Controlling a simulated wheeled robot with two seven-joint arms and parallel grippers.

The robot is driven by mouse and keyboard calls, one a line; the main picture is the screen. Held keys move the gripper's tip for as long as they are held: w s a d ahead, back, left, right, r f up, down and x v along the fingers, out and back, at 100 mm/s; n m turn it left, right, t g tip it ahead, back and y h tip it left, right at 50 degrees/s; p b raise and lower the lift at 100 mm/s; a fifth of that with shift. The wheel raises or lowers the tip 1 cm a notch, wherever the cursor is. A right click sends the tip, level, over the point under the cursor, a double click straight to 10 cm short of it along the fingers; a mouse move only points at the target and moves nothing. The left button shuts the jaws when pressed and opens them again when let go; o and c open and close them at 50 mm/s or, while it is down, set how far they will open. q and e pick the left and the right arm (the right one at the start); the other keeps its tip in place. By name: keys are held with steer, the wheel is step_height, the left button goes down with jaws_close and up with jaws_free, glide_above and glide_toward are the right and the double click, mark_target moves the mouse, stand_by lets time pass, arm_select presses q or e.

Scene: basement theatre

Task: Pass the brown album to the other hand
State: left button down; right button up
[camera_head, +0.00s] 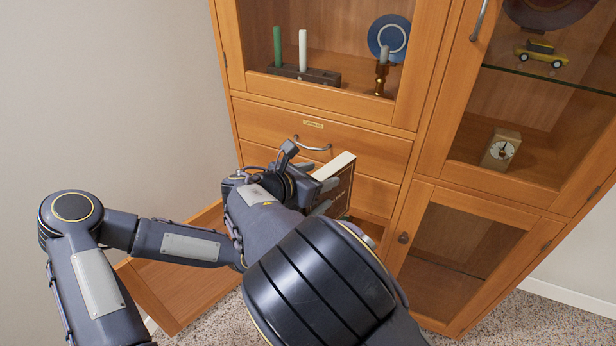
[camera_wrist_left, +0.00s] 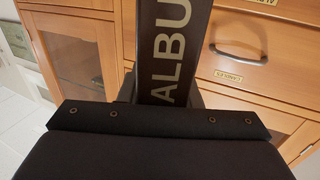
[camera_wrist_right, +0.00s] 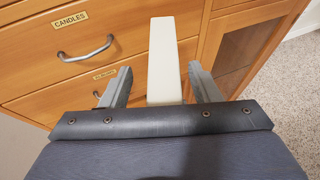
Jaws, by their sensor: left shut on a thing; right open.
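The brown album (camera_head: 341,185) stands upright in front of the cabinet, its pale page edges facing up. In the left wrist view its dark spine (camera_wrist_left: 168,45) shows the letters ALBU. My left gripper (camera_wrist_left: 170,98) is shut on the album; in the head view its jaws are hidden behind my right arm. My right gripper (camera_wrist_right: 159,75) is open, with one finger on each side of the album's pale page block (camera_wrist_right: 165,60). Gaps show between the fingers and the block, most clearly on the left. In the head view the right gripper (camera_head: 326,197) is beside the album.
A wooden cabinet (camera_head: 420,160) stands close behind the album. Its drawer handle (camera_head: 312,146) is near my right gripper. A wooden panel (camera_head: 165,290) juts out low at the left. Candles (camera_head: 303,50), a clock (camera_head: 501,150) and a toy car (camera_head: 541,53) stand on shelves.

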arm_select(q)
steer(key=shift+r, duration=0.1)
steer(key=shift+d, duration=0.1)
arm_select(e)
jaws_close()
arm_select(q)
steer(key=c, duration=1)
jaws_free()
arm_select(e)
steer(key=shift+w, duration=0.1)
arm_select(q)
steer(key=shift+o, duration=0.2)
steer(key=shift+s, duration=0.1)
